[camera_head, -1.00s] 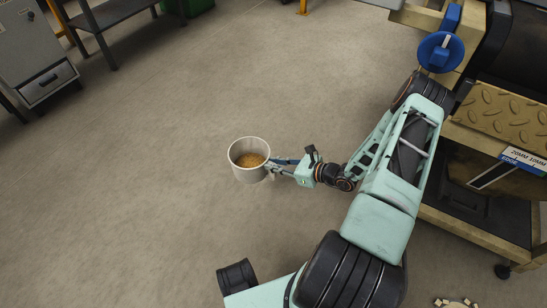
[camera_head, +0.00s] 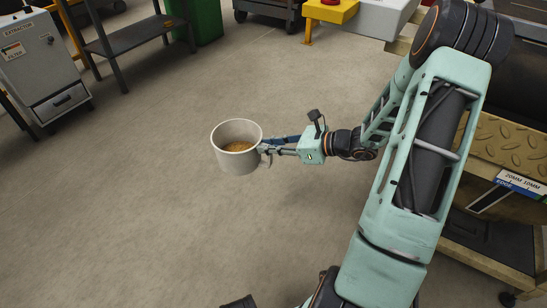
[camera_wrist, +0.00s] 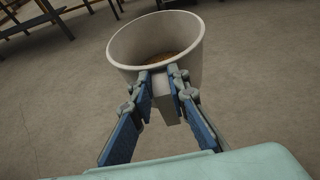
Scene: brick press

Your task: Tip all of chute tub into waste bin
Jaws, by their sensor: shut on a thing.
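The chute tub (camera_head: 237,157) is a pale grey round tub with brown-gold loose material (camera_head: 238,146) inside. It is held upright above open floor, near the middle of the head view. My gripper (camera_head: 267,148) is shut on the tub's right side. In the wrist view my gripper (camera_wrist: 163,85) grips a block-like handle on the near side of the tub (camera_wrist: 125,52), and some of the contents (camera_wrist: 160,58) show below the rim. A green bin (camera_head: 197,20), perhaps the waste bin, stands at the top of the head view, its top cut off.
A dark metal bench (camera_head: 130,37) stands left of the green bin. A grey extractor cabinet (camera_head: 40,62) is at the far left. A yellow stand (camera_head: 330,12) is at the top. The wooden press bench (camera_head: 490,220) is at right. The floor between is clear.

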